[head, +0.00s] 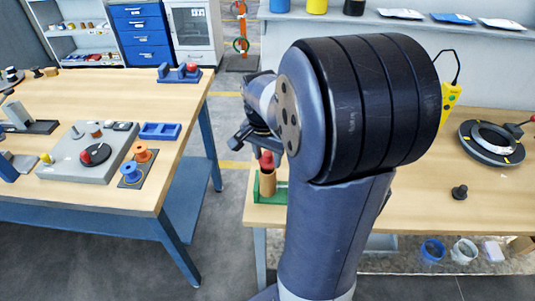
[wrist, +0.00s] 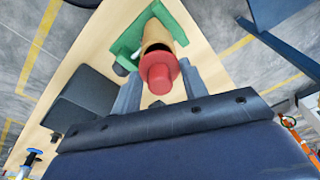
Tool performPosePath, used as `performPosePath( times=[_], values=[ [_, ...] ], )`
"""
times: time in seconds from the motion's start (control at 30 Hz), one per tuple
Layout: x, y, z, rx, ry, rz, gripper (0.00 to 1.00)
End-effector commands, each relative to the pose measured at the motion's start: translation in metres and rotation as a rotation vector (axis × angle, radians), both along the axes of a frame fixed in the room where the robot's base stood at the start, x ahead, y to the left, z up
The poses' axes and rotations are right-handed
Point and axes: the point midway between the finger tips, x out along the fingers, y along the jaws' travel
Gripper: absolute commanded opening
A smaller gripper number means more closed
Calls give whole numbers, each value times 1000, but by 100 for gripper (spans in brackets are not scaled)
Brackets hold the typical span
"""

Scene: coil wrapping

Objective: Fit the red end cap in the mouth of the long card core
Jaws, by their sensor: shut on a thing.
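The red end cap (wrist: 158,74) is held between the two fingers of my gripper (wrist: 160,84) in the wrist view, its narrower round part facing the camera. The long card core (wrist: 156,33) is a tan tube in a green holder (wrist: 126,42). Its dark mouth shows partly beyond the cap's edge, so the cap is at the mouth but not seated in it. In the head view the cap (head: 266,158) appears just above the upright core (head: 267,184). My arm hides much of the gripper there, and I cannot tell whether cap and core touch.
The green holder (head: 261,197) stands near the left end of the right-hand wooden table (head: 420,200). A small black knob (head: 459,192) and a dark ring (head: 492,142) lie farther right. A separate left table (head: 130,92) carries fixtures and spools. Floor lies between the tables.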

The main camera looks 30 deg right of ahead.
Motion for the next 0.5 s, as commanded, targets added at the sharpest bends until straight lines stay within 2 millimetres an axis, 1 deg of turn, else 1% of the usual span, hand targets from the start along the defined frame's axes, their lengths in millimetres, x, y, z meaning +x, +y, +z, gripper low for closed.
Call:
performPosePath(
  times=[0.5],
  values=[
    [0, 0, -14, 0, 0, 0, 20]
  ],
)
